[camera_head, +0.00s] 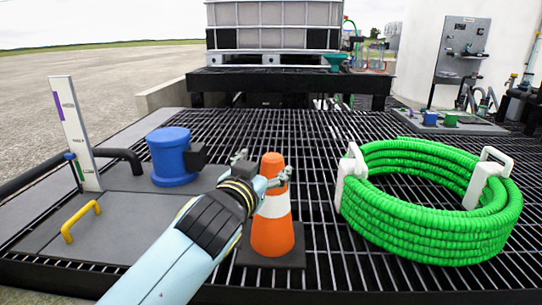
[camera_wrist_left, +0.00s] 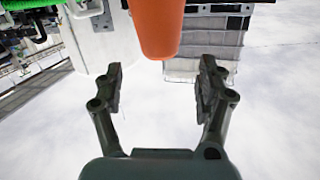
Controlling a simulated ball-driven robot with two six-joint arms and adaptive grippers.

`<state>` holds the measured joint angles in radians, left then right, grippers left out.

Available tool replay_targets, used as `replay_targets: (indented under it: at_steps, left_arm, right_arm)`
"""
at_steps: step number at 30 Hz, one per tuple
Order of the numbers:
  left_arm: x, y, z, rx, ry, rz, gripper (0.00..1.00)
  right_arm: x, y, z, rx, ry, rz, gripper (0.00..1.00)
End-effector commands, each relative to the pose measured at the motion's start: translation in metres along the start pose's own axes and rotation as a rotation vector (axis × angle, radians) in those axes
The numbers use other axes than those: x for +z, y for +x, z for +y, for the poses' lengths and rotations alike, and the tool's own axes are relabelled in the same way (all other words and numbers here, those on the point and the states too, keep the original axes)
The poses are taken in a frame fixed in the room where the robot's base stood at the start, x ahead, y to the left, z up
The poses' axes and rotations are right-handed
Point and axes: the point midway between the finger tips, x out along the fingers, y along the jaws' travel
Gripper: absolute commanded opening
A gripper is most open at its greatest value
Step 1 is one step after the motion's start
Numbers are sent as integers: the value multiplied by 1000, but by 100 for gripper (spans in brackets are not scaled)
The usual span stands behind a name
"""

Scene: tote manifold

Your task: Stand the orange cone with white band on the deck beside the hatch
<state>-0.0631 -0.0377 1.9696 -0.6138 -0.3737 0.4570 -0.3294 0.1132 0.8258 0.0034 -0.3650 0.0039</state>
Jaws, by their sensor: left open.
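The orange cone with a white band (camera_head: 272,228) stands upright on its dark square base on the deck grating (camera_head: 330,262). It is just right of the grey hatch plate (camera_head: 115,228) with its yellow handle (camera_head: 80,221). My left gripper (camera_head: 264,168) is at the cone's upper part, with a finger showing on each side of it. In the left wrist view the gripper (camera_wrist_left: 160,85) is open, and the cone's orange tip (camera_wrist_left: 157,35) shows between and beyond the fingers, with gaps on both sides. My left forearm hides part of the hatch's right side. My right gripper is not in view.
A green hose coil (camera_head: 430,210) with white clips lies right of the cone. A blue cylinder (camera_head: 172,157) and a white marker post (camera_head: 76,130) stand at the left. A caged tank (camera_head: 275,38) stands at the back. Open grating lies behind the cone.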

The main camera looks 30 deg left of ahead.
Motion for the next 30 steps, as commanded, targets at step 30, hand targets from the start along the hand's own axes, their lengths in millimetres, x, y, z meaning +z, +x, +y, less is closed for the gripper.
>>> replay_targets:
  at_steps: [30]
  left_arm:
    - [0, -47, 0, -1, 0, 0, 74]
  right_arm:
    - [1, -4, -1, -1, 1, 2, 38]
